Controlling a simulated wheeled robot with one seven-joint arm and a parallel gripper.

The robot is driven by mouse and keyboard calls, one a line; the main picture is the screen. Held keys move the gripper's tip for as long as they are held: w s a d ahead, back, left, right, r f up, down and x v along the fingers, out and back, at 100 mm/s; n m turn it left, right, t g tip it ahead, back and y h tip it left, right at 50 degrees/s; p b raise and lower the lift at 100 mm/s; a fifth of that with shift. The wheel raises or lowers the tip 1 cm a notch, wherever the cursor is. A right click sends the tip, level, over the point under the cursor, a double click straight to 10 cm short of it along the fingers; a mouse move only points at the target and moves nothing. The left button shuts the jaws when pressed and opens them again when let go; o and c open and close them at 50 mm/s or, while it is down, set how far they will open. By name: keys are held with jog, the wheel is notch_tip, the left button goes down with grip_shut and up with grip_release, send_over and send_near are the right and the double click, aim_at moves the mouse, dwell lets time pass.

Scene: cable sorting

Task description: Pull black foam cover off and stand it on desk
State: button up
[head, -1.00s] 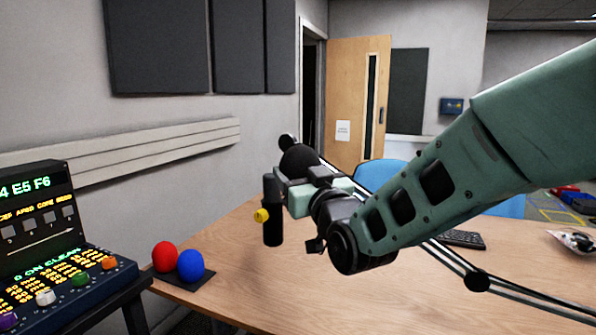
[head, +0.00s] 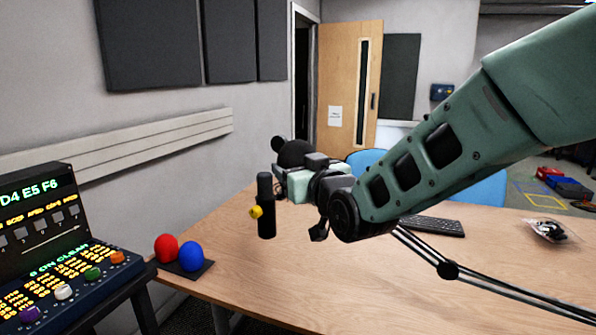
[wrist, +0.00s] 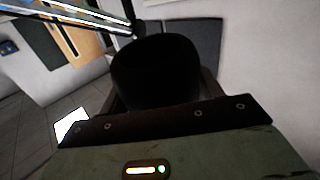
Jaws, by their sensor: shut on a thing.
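The black foam cover (head: 293,153) shows in the head view as a dark rounded shape at the far end of my gripper (head: 290,176). In the wrist view the cover (wrist: 155,70) is a large, dark, round-ended shape between my fingers. My gripper is shut on it, held above the desk (head: 340,270). A dark upright cylinder with a yellow knob (head: 266,205) hangs just left of my gripper in the head view. I cannot tell what it is joined to. Whether the cover still sits on a microphone is hidden.
A jointed boom arm (head: 447,270) crosses low behind my arm; its tubes (wrist: 75,12) also run close past the cover. A red ball (head: 167,248) and a blue ball (head: 191,256) sit at the desk's left edge, by a control console (head: 60,255). The middle front of the desk is clear.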

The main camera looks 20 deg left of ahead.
aim_at(299, 141)
jog(key=shift+r+p, duration=1.4)
jog(key=shift+r, duration=2.35)
